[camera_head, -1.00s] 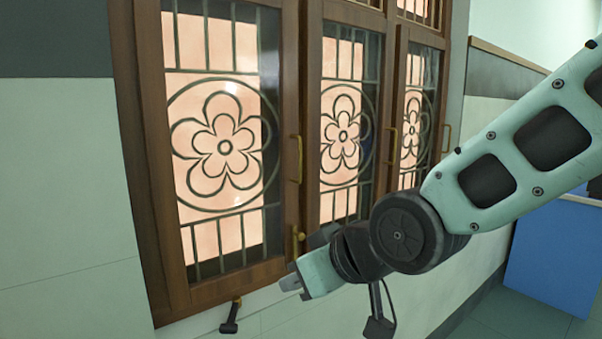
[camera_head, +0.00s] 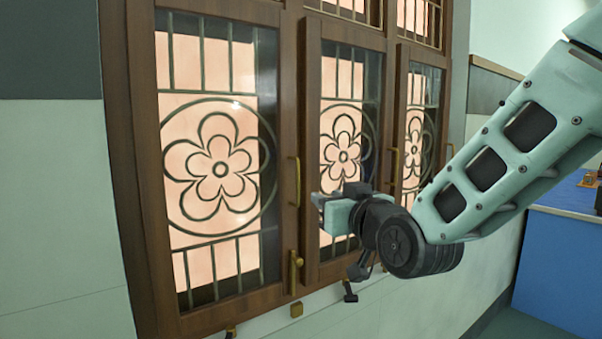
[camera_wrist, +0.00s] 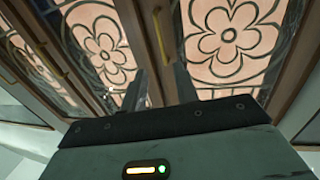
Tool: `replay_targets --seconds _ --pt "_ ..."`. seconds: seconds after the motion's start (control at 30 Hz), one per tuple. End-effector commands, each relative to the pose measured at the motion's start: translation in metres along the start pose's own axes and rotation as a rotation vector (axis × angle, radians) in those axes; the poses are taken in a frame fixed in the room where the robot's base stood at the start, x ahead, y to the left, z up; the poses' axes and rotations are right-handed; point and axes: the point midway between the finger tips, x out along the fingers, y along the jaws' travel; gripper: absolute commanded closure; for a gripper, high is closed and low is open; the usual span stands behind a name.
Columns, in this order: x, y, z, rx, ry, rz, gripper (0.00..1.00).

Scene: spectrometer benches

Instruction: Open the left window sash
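The left window sash (camera_head: 284,120) is a brown wooden frame with flower-patterned glass and looks closed. Its upright brass handle (camera_head: 297,181) is on its right stile, with a brass latch (camera_head: 296,270) lower down. My gripper (camera_head: 316,200) is just right of the handle's lower part, in front of the middle sash, and looks empty. In the wrist view its two dark fingers (camera_wrist: 167,85) stand apart, and a brass handle, apparently the left sash's (camera_wrist: 161,36), shows beyond the gap. I cannot tell contact.
The middle sash (camera_head: 312,110) and right sash (camera_head: 401,100) have similar glass, with another brass handle (camera_head: 394,164) between them. Dark stay fittings (camera_head: 350,292) hang below the sill. A blue bench (camera_head: 560,270) stands at the right. The wall left of the window is clear.

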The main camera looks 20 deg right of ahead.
Motion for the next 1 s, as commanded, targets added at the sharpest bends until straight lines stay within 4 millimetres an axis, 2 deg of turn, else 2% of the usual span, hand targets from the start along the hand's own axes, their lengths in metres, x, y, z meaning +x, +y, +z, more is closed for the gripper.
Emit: replay_targets --seconds 0.07,0.53,0.77,1.0 --pt "0.004 0.000 -0.005 0.000 -0.006 0.000 0.70" --pt "0.016 -0.002 -0.004 0.002 -0.006 -0.004 0.70" --pt "0.043 -0.001 -0.004 0.001 -0.005 -0.003 0.70" --pt "0.091 -0.001 -0.001 0.002 -0.001 -0.003 0.70"
